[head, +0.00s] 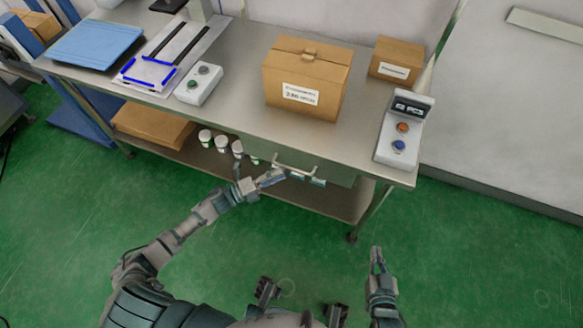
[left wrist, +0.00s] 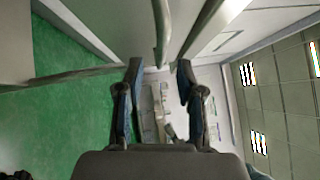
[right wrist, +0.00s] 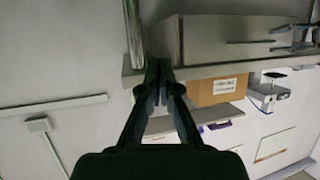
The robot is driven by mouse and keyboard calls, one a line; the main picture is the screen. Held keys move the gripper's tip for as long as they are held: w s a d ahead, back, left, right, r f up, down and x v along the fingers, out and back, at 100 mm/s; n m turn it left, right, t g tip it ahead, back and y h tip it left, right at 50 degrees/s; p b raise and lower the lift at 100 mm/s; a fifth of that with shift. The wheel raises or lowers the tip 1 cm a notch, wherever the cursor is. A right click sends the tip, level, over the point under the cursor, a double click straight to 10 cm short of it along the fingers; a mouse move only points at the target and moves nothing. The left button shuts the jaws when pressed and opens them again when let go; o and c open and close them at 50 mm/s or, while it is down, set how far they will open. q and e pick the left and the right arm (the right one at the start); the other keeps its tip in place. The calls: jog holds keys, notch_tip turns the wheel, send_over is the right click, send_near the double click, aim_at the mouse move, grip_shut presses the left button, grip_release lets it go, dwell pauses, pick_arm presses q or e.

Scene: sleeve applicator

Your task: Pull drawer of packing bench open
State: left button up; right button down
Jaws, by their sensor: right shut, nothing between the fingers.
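The packing bench (head: 232,100) has a grey drawer (head: 336,171) under its top, right of the middle. A pale bar handle (head: 296,172) is on the drawer front. The drawer looks shut or nearly so; I cannot tell exactly. My left gripper (head: 280,178) is at the handle. In the left wrist view my left gripper (left wrist: 158,72) has its fingers apart, with the handle bar (left wrist: 161,32) ahead between them; contact is not clear. My right gripper (head: 376,254) is shut and empty, low in front of the bench's right end. It also shows in the right wrist view (right wrist: 159,75).
On the bench stand a large carton (head: 306,80), a small carton (head: 396,60), a button box (head: 403,132), another control box (head: 198,85) and a blue panel (head: 96,44). The lower shelf holds several white cups (head: 222,143) and a flat carton (head: 150,127). The green floor in front is clear.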

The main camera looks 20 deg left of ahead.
aim_at(291, 168)
pick_arm(q)
jog(key=shift+x, duration=2.55)
grip_shut()
jog(key=shift+f, duration=0.1)
